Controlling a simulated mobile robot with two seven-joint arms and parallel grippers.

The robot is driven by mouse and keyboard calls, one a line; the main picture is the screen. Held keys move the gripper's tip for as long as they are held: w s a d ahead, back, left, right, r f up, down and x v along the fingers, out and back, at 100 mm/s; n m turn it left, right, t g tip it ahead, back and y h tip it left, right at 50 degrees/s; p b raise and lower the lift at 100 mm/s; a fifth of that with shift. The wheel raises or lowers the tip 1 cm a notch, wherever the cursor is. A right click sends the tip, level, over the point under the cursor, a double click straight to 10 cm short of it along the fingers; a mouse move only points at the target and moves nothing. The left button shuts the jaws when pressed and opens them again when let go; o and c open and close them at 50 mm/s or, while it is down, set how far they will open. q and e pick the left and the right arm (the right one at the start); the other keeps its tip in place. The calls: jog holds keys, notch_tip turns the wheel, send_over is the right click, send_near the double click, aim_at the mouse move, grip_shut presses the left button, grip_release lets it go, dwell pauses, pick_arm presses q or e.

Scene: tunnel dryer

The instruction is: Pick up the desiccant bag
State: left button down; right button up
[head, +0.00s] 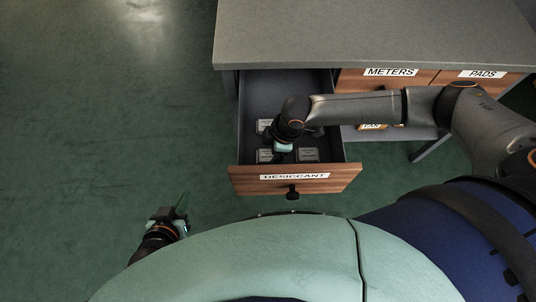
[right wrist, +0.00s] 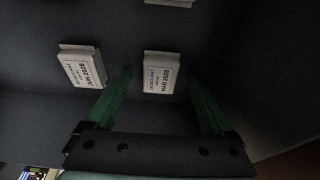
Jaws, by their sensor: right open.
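Several small white desiccant bags lie in the open drawer, among them one at the front right (head: 308,155) and one at the front left (head: 264,156). In the right wrist view one bag (right wrist: 160,72) with a printed date label lies ahead, between the lines of the two green fingers. Another bag (right wrist: 82,68) lies to its left, its print upside down. My right gripper (right wrist: 162,76) is open and empty; in the head view it reaches down into the drawer (head: 283,150) and hides part of the contents. My left gripper (head: 176,212) is low, outside the drawer; its jaw gap is unclear.
The drawer (head: 246,180) has a wooden front labelled DESICCANT and a dark knob (head: 292,193). Its side walls stand close around my right gripper. The grey tabletop (head: 370,35) overhangs behind. Drawers labelled METERS (head: 390,72) and PADS (head: 482,74) are to the right. Green floor at left is clear.

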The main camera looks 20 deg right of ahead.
grip_shut()
dwell(0.6)
jog(key=shift+r, duration=0.1)
